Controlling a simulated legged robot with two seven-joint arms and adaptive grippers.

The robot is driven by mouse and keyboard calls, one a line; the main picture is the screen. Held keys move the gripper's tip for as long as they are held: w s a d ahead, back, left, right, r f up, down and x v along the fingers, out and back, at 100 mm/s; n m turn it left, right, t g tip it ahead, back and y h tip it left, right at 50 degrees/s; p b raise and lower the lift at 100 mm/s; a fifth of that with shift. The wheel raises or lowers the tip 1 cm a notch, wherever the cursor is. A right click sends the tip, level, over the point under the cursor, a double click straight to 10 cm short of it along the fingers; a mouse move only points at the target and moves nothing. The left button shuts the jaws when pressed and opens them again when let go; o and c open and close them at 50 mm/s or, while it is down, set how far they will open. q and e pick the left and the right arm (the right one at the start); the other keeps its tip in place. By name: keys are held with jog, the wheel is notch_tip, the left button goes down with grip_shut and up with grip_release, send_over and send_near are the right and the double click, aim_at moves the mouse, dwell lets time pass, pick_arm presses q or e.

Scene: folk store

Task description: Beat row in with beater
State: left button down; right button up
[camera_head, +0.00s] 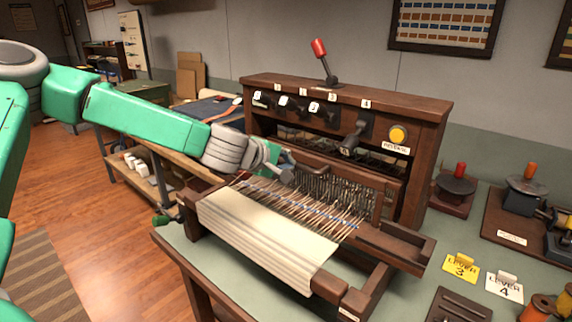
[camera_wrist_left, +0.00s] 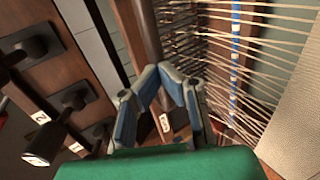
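The loom (camera_head: 340,100) stands on a table, with pale cloth (camera_head: 262,240) at its front and warp threads (camera_head: 300,205) behind. The beater (camera_head: 345,188), an upright reed in a wooden frame, stands across the threads. My left gripper (camera_head: 286,170) is at the frame's left end, low over the threads. In the left wrist view, its fingertips (camera_wrist_left: 163,72) come together beside a dark round bar (camera_wrist_left: 147,28). Whether they pinch it is hidden. The threads (camera_wrist_left: 255,60) run to the right of the fingers. My right gripper does not show.
Numbered levers (camera_head: 287,103) and a yellow button (camera_head: 398,134) stick out from the loom's upper panel close above my left gripper. A red-knobbed lever (camera_head: 320,55) rises on top. Lever cards (camera_head: 461,268) and spools (camera_head: 541,305) lie at the right.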

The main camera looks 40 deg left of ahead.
pick_arm(q)
jog(key=shift+s, duration=0.15)
jog(key=s+a+p, duration=0.1)
jog(key=s+p, duration=1)
jog(key=s, duration=0.4)
jog(key=shift+s, duration=0.3)
jog(key=shift+a, duration=0.1)
dwell(0.6)
